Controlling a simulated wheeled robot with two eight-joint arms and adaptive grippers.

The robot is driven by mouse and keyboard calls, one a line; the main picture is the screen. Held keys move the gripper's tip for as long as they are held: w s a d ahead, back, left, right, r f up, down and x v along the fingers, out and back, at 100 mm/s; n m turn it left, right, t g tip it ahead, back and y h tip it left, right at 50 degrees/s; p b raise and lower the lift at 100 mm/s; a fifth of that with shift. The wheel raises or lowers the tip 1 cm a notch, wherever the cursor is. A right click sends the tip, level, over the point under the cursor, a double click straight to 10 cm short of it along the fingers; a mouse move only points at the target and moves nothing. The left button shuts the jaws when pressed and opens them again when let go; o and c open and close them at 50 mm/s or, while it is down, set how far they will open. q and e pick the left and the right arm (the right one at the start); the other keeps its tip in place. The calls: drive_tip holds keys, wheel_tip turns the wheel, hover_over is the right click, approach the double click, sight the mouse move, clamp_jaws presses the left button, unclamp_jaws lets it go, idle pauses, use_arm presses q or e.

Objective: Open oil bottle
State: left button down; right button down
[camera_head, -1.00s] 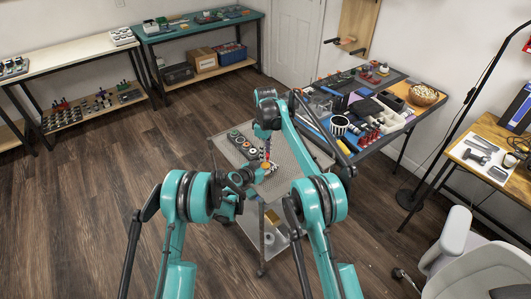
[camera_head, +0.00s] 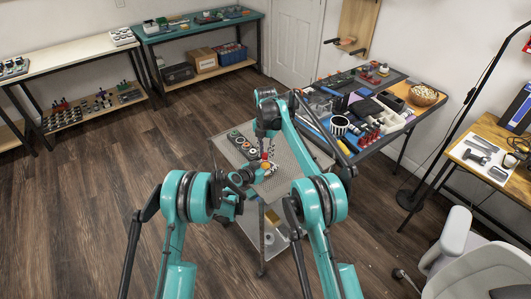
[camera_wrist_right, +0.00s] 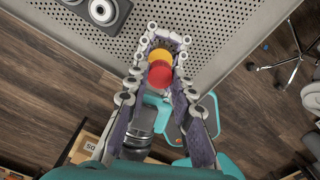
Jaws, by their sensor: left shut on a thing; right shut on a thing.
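The oil bottle, with a yellow part (camera_wrist_right: 159,56) and a red cap (camera_wrist_right: 160,73), shows between the fingers of my right gripper (camera_wrist_right: 163,50) in the right wrist view. In the head view the red cap (camera_head: 265,155) is just under my right gripper (camera_head: 266,149), which comes down from above and is shut on it. The bottle's yellow part (camera_head: 266,167) is below, at the tip of my left gripper (camera_head: 258,171), which comes from the left and is shut on the bottle. The fingers hide most of the bottle. I cannot tell whether cap and bottle are apart.
The grippers are over a perforated metal cart top (camera_head: 292,160). Dark round parts (camera_head: 240,143) stand on it to the left. A crowded workbench (camera_head: 385,140) is close on the right. A chair (camera_head: 465,265) stands at the front right. The floor on the left is free.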

sight(266, 155)
drive_tip(key=shift+r, duration=0.2)
idle(0.3)
drive_tip(key=shift+r, duration=0.9)
drive_tip(key=shift+r, duration=2)
use_arm(q)
drive_tip(key=c, duration=1)
unclamp_jaws()
